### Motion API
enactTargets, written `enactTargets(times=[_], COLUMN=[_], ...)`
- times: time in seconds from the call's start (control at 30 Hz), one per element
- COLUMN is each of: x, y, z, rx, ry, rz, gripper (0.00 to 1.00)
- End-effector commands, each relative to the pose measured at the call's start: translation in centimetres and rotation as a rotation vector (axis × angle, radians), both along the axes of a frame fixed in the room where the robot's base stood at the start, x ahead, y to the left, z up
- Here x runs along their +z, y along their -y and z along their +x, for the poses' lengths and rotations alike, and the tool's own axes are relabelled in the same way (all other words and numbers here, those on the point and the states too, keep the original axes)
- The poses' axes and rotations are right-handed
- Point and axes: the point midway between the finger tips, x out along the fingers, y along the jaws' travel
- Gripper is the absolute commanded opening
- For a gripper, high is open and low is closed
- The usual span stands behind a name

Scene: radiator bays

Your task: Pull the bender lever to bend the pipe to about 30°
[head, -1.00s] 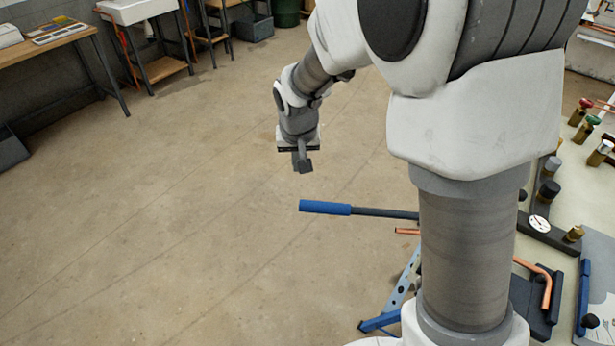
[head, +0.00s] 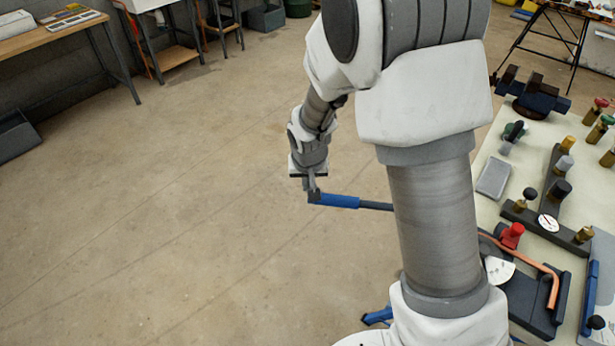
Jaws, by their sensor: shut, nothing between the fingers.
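The bender lever (head: 338,201) has a blue grip and a dark rod that runs right, behind my arm. My gripper (head: 313,193) is shut and empty, with its fingertips at the left end of the blue grip. They appear to touch or overlap the grip's end; I cannot tell whether there is contact. A copper pipe (head: 552,285) with a bent end shows at the lower right, by a dark block. The bender's body is mostly hidden behind my arm, and only a blue foot (head: 377,316) of its stand shows.
A pale workbench (head: 488,214) on the right carries valves, a gauge (head: 548,223), a red fitting (head: 512,235) and a vise (head: 532,96). A wooden table (head: 52,41) stands at the far left. The floor left of the lever is clear.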

Motion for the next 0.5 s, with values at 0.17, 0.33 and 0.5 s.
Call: enactTargets(times=[0.17,0.33,0.5], x=[0.0,0.0,-0.1], y=[0.0,0.0,-0.9], z=[-0.1,-0.2,-2.2], rx=[0.0,0.003,0.053], ry=[0.0,0.0,-0.001], rz=[0.0,0.0,0.0], gripper=[0.0,0.0,0.0])
